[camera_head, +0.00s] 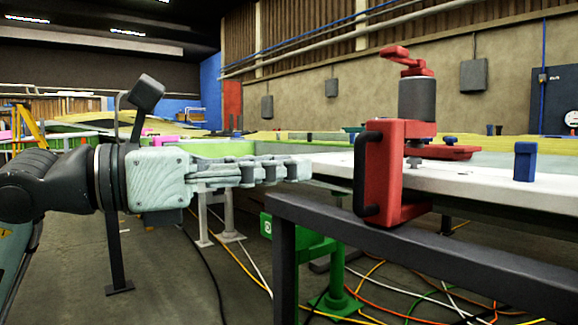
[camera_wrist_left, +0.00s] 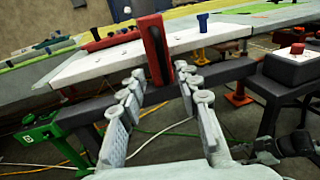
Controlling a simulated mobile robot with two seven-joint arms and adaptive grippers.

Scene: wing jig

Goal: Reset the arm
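My left gripper (camera_head: 298,170) reaches in from the left with its pale fingers level and pointing right. In the left wrist view its two fingers (camera_wrist_left: 160,75) stand apart with nothing between them, so it is open. A red clamp-like tool (camera_head: 393,165) with a black side handle, a dark cylinder and a red top lever sits at the edge of the white panel, to the right of the fingertips and apart from them. It also shows in the left wrist view (camera_wrist_left: 155,50), beyond the fingertips. A dark and pale part at that view's lower right may be my right gripper (camera_wrist_left: 265,150); its fingers are unclear.
A dark grey beam (camera_head: 440,250) runs along the front of the white panel (camera_head: 480,178). A blue peg (camera_head: 525,161) stands on the panel. A green stand (camera_head: 340,285) is below, with cables on the floor.

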